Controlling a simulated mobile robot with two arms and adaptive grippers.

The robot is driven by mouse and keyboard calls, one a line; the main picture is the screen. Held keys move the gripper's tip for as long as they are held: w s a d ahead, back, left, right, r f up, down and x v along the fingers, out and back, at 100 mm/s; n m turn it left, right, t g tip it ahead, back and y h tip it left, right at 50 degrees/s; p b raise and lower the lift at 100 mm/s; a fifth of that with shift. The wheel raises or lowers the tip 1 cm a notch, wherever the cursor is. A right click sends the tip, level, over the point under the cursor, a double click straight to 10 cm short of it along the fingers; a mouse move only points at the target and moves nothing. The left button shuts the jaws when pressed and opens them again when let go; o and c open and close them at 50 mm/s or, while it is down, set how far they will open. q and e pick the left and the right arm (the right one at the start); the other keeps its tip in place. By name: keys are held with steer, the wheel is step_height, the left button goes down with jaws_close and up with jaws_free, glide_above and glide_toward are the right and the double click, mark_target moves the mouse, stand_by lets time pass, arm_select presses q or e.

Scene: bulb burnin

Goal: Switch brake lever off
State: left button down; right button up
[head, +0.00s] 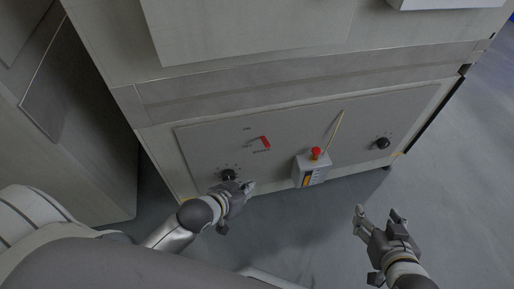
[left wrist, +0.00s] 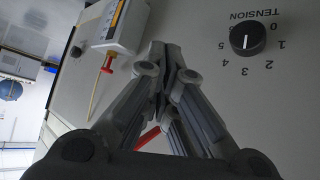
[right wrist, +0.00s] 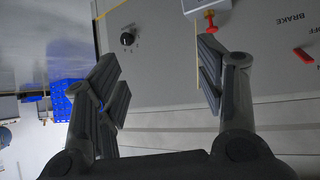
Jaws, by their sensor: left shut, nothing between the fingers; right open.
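The red brake lever (head: 266,142) is on the grey front panel (head: 215,142), by the BRAKE label. In the right wrist view the lever (right wrist: 304,55) lies near the OFF and BRAKE lettering. In the left wrist view only a red piece, likely the lever (left wrist: 148,138), shows behind my fingers. My left gripper (head: 250,186) is shut and empty, below the lever and just right of the black tension knob (head: 228,175). It also shows in the left wrist view (left wrist: 165,52). My right gripper (head: 378,213) is open and empty over the floor, right of and below the lever.
A grey box (head: 308,172) with a red button (head: 316,152) projects from the panel, right of the lever. A thin yellowish rod (head: 336,128) rises beside it. Another black knob (head: 383,143) is at the panel's right. The floor (head: 310,225) before the panel is clear.

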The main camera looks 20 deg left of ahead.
arm_select(q)
steer(key=w+r+t+h, duration=0.3)
steer(key=w+t+h, duration=0.2)
steer(key=w+h, duration=0.1)
arm_select(e)
steer(key=w+a+r+t+y, duration=0.1)
steer(key=w+a+r+t, duration=0.1)
steer(key=r+t, duration=0.5)
steer(key=w+a+r+t+y, duration=0.1)
steer(key=w+r+t+y, duration=0.15)
steer(key=r, duration=0.85)
arm_select(q)
steer(key=s+a+r+m+h, duration=0.1)
steer(key=s+a+r+h, duration=0.1)
steer(key=a+r+h, duration=0.3)
steer(key=shift+a+t+h+b, duration=0.35)
steer(key=shift+a+h, duration=0.55)
steer(key=shift+a, duration=0.35)
arm_select(e)
steer(key=s+r+t+y, duration=0.1)
steer(key=s+r+t, duration=0.2)
steer(key=r, duration=0.3)
steer(key=s+r+t+y, duration=0.1)
steer(key=s+r+t, duration=0.2)
steer(key=r, duration=0.4)
steer(key=shift+r+n+t, duration=0.3)
steer(key=shift+t, duration=0.15)
arm_select(q)
steer(key=shift+r, duration=0.1)
